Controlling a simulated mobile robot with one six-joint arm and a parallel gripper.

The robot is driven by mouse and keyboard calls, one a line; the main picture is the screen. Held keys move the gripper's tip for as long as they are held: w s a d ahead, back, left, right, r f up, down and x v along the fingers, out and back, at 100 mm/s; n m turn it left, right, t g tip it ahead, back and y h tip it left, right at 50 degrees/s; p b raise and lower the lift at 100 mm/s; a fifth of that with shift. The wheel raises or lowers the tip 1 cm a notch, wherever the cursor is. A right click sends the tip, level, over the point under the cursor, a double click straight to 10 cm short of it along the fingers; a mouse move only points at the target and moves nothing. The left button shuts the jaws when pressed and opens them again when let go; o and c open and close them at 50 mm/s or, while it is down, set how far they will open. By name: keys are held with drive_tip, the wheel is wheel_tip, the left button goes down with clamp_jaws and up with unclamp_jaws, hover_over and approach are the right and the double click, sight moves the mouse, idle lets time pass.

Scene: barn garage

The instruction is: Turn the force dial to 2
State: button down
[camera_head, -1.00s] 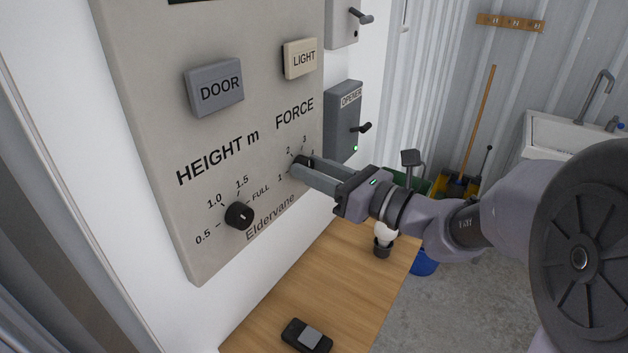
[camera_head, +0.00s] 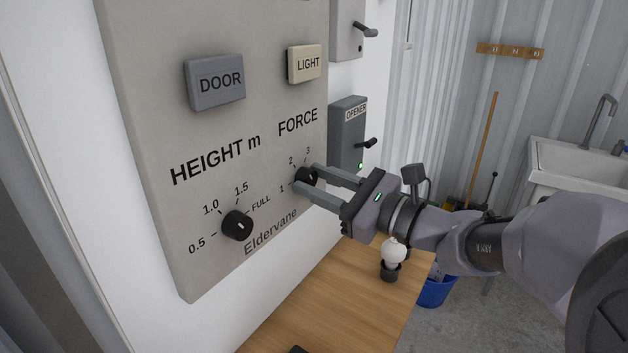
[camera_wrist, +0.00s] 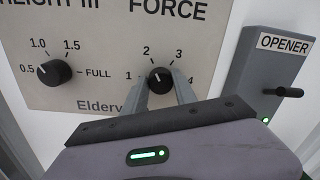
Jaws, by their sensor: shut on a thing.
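The black force dial (camera_head: 305,175) sits on the beige control panel (camera_head: 160,130), under the word FORCE, with marks from 1 to 4 around it. In the wrist view the dial (camera_wrist: 160,79) shows a short white line pointing up and slightly left, roughly towards the 2. My gripper (camera_head: 303,178) is shut on the dial, with one grey finger on each side of it. In the wrist view my gripper (camera_wrist: 161,88) reaches in from below, and its fingertips cover part of the dial's sides and the panel lettering beneath.
The height dial (camera_head: 237,225) is to the left on the same panel. The DOOR button (camera_head: 215,82) and LIGHT button (camera_head: 304,64) are above. A grey opener box (camera_head: 347,133) with a lever stands close to the right. A wooden bench top (camera_head: 330,300) lies below, holding a bulb (camera_head: 393,251).

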drive_tip(key=c, duration=1)
unclamp_jaws()
drive_tip(key=p+v, duration=0.3)
drive_tip(key=v, duration=1.4)
drive_tip(key=shift+d, duration=0.25)
drive_tip(key=shift+s, duration=0.1)
